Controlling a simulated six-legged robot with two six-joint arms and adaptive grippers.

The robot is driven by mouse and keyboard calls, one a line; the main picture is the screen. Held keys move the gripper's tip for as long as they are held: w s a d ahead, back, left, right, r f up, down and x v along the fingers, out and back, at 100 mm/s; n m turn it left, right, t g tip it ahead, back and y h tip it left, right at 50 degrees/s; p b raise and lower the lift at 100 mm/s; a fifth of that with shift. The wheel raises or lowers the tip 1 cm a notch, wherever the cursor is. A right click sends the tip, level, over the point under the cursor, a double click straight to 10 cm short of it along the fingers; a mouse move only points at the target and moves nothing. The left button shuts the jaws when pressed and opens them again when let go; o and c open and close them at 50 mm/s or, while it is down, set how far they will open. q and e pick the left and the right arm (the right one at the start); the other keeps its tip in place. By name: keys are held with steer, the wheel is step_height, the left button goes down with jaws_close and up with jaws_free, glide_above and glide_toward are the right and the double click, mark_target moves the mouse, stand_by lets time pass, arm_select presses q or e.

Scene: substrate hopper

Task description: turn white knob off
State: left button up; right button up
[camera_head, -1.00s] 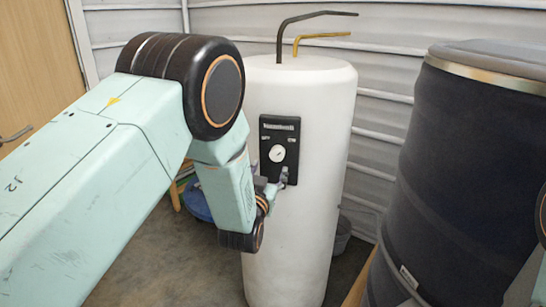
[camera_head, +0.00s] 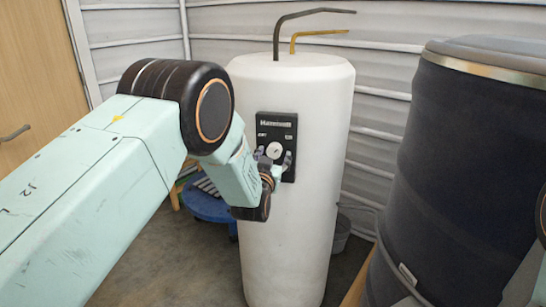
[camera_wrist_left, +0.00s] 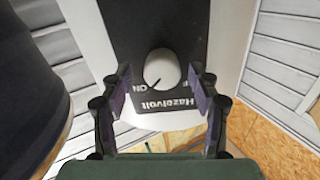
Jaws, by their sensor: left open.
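The white knob (camera_head: 274,150) is round and sits on a black control panel (camera_head: 277,126) on the front of a white cylindrical tank (camera_head: 300,220). In the left wrist view the knob (camera_wrist_left: 162,69) shows a dark pointer line toward its lower left, and the panel's lettering appears upside down, with "ON" readable. My left gripper (camera_head: 273,158) is at the panel. In the left wrist view its two fingers (camera_wrist_left: 160,85) are apart, one on each side of the knob, with gaps between. I cannot tell how deep they reach. My right gripper is not in view.
A large dark barrel (camera_head: 465,180) with a metal rim stands at the right. A dark bent pipe (camera_head: 310,14) and a yellow pipe (camera_head: 315,34) rise from the tank's top. A blue round object (camera_head: 208,203) is on the floor behind my left arm.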

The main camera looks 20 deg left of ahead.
arm_select(q)
steer(key=shift+a, duration=0.25)
steer(key=shift+c, duration=1.3)
steer(key=shift+d, duration=0.15)
steer(key=c, duration=0.9)
